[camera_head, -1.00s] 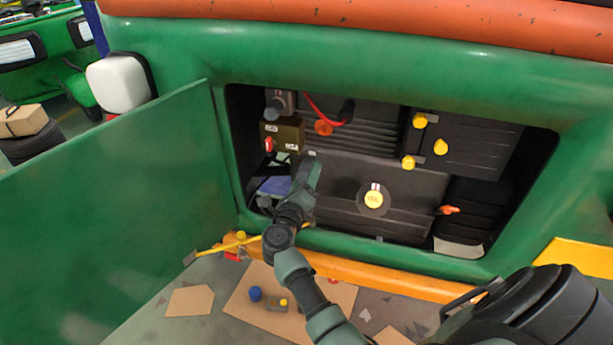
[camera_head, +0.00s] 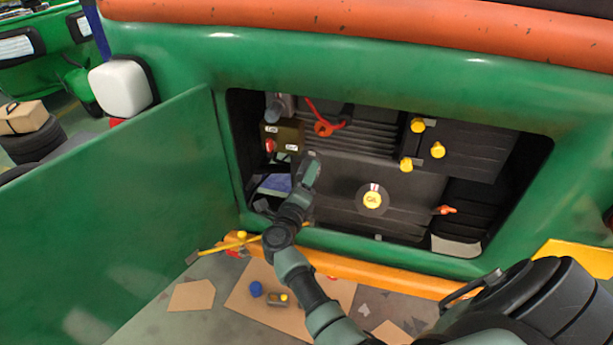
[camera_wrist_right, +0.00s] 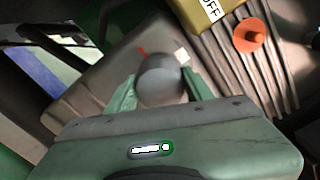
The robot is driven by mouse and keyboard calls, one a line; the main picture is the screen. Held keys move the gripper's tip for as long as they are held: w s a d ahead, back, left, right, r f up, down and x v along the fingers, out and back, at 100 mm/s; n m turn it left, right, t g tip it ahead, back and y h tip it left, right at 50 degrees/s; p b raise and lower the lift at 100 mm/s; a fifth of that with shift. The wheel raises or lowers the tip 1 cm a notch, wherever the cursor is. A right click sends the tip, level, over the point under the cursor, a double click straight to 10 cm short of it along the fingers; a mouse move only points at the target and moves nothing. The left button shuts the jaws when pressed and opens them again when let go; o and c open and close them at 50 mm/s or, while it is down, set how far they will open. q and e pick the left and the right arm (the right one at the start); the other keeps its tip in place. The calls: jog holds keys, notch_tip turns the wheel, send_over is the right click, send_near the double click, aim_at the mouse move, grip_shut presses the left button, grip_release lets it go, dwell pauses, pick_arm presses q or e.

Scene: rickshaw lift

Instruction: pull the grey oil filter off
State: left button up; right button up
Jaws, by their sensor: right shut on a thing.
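My right gripper (camera_head: 309,170) reaches into the engine bay of the green vehicle, left of the yellow oil cap. The right wrist view shows its two green fingers (camera_wrist_right: 162,84) on either side of the round grey oil filter (camera_wrist_right: 162,76), shut on it. The filter's end faces the wrist camera, and its far side is hidden. In the head view the gripper covers the filter, so I cannot tell there whether it is still seated. My left gripper is not in view.
A box with labels and a red knob (camera_head: 282,136) sits close to the upper left of the gripper. The yellow oil cap (camera_head: 373,200) is to its right. The open green panel (camera_head: 110,220) bounds the left. A cardboard sheet (camera_head: 240,303) lies on the floor.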

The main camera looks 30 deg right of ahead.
jog(key=shift+r, duration=0.2)
jog(key=v, duration=0.4)
jog(key=shift+s+a+f+p, duration=0.15)
jog(key=shift+a+f+p, duration=0.1)
jog(key=shift+p, duration=0.1)
dwell(0.5)
jog(key=shift+a, duration=0.1)
